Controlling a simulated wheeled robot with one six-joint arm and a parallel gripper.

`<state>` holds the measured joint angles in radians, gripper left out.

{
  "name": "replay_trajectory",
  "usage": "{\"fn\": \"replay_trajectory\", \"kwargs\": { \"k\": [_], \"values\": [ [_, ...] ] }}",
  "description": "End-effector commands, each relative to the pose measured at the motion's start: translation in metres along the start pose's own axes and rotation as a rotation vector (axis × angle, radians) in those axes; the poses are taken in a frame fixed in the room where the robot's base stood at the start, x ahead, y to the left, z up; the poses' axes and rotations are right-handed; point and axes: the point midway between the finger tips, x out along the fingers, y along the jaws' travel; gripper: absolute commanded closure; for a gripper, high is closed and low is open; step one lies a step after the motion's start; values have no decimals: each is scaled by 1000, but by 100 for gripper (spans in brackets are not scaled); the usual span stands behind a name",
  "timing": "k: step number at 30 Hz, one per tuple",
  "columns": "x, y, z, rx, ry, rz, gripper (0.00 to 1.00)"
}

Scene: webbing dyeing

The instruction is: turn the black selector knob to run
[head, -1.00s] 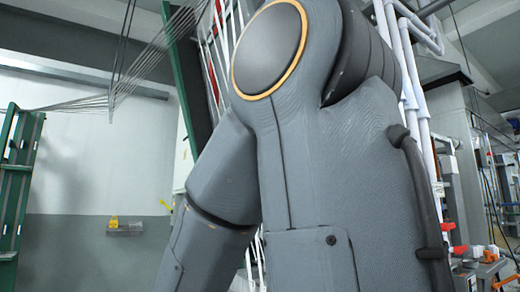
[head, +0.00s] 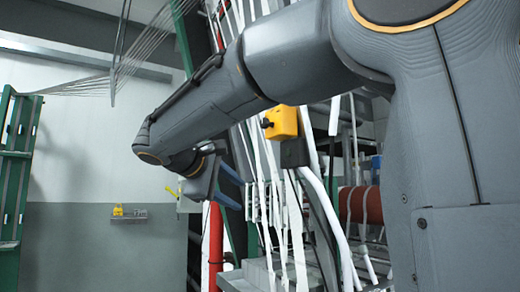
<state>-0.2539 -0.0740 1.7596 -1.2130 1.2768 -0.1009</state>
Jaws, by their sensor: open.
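A yellow box (head: 283,122) with a small black knob (head: 267,123) on its left face stands among the white webbing straps, right of the middle in the head view. My gripper (head: 236,189) is at the far end of my arm, left of and below the box. Its two blue fingers look apart, with nothing seen between them. It is clear of the knob.
White webbing straps (head: 273,190) hang close to my gripper. A red upright cylinder (head: 215,245) stands below it. A red roll (head: 366,205) lies behind at right. A green frame (head: 15,165) stands at far left. A small wall shelf (head: 128,218) holds a yellow item.

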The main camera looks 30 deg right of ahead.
Motion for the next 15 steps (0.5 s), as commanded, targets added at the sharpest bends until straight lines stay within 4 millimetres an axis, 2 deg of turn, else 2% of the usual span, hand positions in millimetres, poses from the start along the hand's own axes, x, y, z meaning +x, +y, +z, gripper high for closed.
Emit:
{"fn": "replay_trajectory", "kwargs": {
  "k": [1,3,6,10,15],
  "values": [
    [-19,43,7,24,-14,88,56],
    [-41,90,20,54,-46,189,56],
    [-66,136,38,92,-84,291,56],
    [-84,165,52,123,-113,357,56],
    [-75,177,59,129,-122,372,56]
  ]
}}
